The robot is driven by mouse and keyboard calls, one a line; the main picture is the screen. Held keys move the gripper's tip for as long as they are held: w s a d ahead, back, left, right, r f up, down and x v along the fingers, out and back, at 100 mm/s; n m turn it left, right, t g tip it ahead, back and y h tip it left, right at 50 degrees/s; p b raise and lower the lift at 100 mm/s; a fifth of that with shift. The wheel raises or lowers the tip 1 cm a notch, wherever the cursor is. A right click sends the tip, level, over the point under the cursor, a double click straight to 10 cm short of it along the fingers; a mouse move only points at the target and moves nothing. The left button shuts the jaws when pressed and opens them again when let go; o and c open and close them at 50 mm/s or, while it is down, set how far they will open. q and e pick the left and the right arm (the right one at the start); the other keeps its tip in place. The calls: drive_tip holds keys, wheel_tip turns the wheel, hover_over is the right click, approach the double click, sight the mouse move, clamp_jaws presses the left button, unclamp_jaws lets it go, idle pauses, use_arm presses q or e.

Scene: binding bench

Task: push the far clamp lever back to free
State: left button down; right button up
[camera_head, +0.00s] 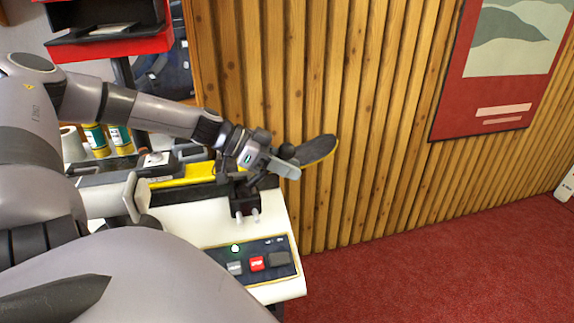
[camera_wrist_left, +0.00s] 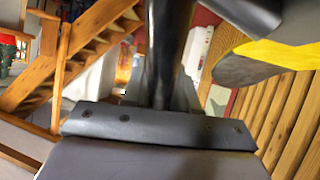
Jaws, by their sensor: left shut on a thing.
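The far clamp has a black base (camera_head: 243,204) on the white bench top, near its right end. A dark, flat, rounded paddle (camera_head: 317,151) sticks out to the upper right just beyond my left gripper. I take it as part of the lever, but its join is hidden. My left gripper (camera_head: 284,168) is at the clamp, its pale fingers pointing right. In the left wrist view a dark round bar (camera_wrist_left: 165,55), apparently the lever, stands between the fingers, and the gripper is shut on it. My right gripper is not in view.
A control panel (camera_head: 275,245) with a red button is at the bench's front right. A yellow bar (camera_head: 185,176) runs along the bench left of the clamp. A slatted wood wall (camera_head: 350,80) stands close behind. Red carpet (camera_head: 430,265) lies clear to the right.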

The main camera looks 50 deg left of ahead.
use_arm(q)
drive_tip(key=shift+w+a+r+t+y, duration=0.15)
drive_tip(key=shift+w+a+r, duration=0.15)
drive_tip(key=shift+a, duration=0.15)
drive_tip(key=shift+w+a+r+t+y, duration=0.15)
drive_tip(key=shift+w+a, duration=0.15)
drive_tip(key=shift+a, duration=0.1)
drive_tip(key=c, duration=1.1)
unclamp_jaws()
drive_tip(key=shift+f, duration=0.1)
drive_tip(key=o, duration=0.4)
drive_tip(key=shift+w+a+f, duration=0.2)
drive_tip(key=shift+f, duration=0.05)
